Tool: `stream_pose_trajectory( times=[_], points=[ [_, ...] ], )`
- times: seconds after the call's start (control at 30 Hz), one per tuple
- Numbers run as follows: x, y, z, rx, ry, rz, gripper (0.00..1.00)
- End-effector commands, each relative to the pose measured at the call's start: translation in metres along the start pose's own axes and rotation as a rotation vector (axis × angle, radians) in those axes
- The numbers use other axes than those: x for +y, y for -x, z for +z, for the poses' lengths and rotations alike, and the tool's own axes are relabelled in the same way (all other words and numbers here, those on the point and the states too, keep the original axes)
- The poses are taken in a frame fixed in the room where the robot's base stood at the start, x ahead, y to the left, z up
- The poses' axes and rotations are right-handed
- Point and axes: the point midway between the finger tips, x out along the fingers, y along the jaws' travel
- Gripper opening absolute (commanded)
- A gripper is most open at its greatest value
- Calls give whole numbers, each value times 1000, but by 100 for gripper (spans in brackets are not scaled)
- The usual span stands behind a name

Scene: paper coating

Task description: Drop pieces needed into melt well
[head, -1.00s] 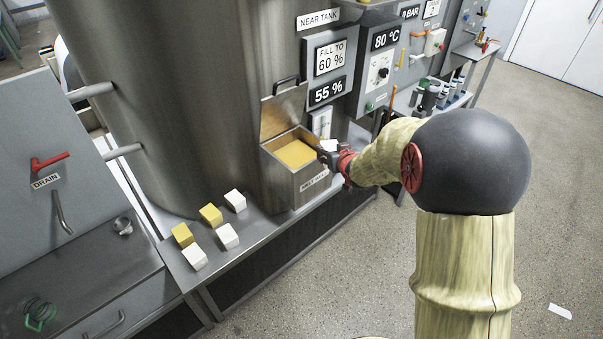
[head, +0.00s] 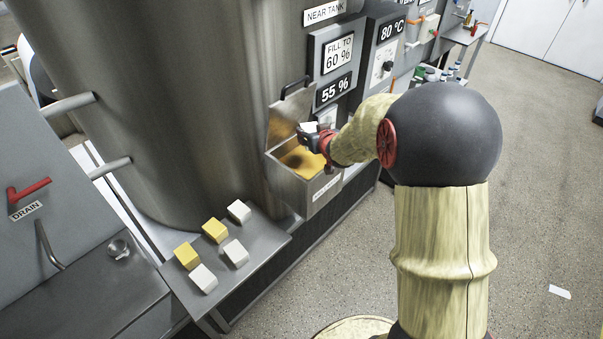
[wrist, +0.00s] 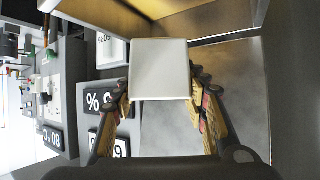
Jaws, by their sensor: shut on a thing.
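My gripper (head: 312,136) is shut on a white block (wrist: 159,68), which shows square between the two fingers in the wrist view. In the head view the gripper is over the open melt well (head: 309,190), a metal box with yellow contents (head: 300,160) and a raised lid (head: 290,120). The white block (head: 309,126) is mostly hidden by the gripper there. On the metal shelf (head: 262,242) lie three white pieces (head: 235,253) and two yellow pieces (head: 215,230), apart from the gripper.
The big steel tank (head: 170,90) stands behind the well. Its panel (head: 338,57) reads "FILL TO 60 %" and "55 %". An 80 °C control box (head: 384,58) is to the right. A drain bench (head: 80,280) with a red handle is at left.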

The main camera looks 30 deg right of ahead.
Motion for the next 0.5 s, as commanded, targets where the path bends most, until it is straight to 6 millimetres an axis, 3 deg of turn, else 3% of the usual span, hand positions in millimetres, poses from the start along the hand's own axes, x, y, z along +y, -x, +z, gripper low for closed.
stream_pose_trajectory(
  times=[0.17,0.5],
  points=[
    [0,-4,7,2,0,0,10],
    [0,-22,39,2,-1,0,10]
  ],
)
